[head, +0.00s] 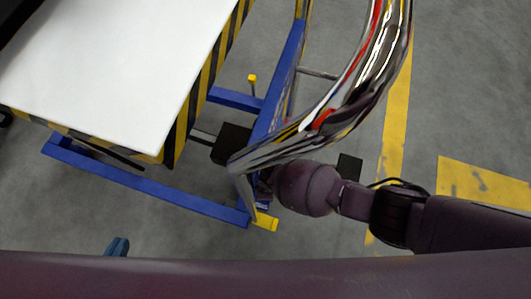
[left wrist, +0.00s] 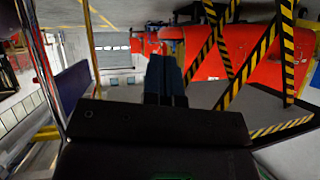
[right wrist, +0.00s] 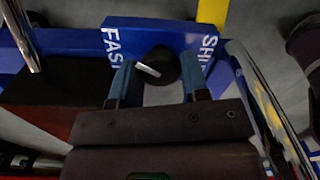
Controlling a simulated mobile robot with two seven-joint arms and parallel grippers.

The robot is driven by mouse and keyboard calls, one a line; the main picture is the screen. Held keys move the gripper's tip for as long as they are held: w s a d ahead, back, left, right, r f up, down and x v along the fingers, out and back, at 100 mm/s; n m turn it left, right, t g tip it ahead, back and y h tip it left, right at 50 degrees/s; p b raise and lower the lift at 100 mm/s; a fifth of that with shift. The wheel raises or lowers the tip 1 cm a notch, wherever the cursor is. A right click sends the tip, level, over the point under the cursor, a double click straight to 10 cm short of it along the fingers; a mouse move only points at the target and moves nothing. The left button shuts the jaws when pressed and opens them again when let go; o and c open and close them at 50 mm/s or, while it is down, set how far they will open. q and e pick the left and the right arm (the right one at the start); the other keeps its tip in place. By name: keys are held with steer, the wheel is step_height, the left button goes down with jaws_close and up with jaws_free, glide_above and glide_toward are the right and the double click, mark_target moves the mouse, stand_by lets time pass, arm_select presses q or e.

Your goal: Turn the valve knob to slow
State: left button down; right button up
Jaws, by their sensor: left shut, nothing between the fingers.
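The valve knob (right wrist: 160,66) is round and black with a white pointer bar, seen in the right wrist view. The pointer's end aims left and slightly up, toward the word FAST on the blue panel (right wrist: 150,30). Partly cut-off white letters stand on the panel's right side. My right gripper (right wrist: 159,88) is open, one blue finger on either side of the knob; the left finger shows a gap, and I cannot tell whether the right one touches. In the head view chrome pipes hide this gripper. My left gripper (head: 117,247) is shut and empty; its closed fingers (left wrist: 165,78) show in the left wrist view.
Bent chrome pipes (head: 360,95) curve closely over my right wrist. A blue frame (head: 150,180) carries a white-topped block (head: 110,60) with black-yellow stripes at left. Grey floor with yellow markings (head: 395,110) lies open at right.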

steer(key=c, duration=0.4)
steer(key=shift+o, duration=0.2)
steer(key=shift+m+p, duration=0.3)
steer(key=shift+m, duration=0.7)
steer(key=m, duration=0.2)
steer(key=shift+r+m+p, duration=0.1)
steer(key=shift+m+p, duration=0.2)
steer(key=shift+p, duration=0.05)
steer(key=m, duration=0.2)
steer(key=shift+m, duration=0.3)
arm_select(q)
steer(key=shift+d+r+m+g+p, duration=0.1)
steer(key=shift+d+m+g+p, duration=0.15)
steer(key=shift+g+p, duration=0.25)
arm_select(e)
steer(key=shift+m, duration=2.3)
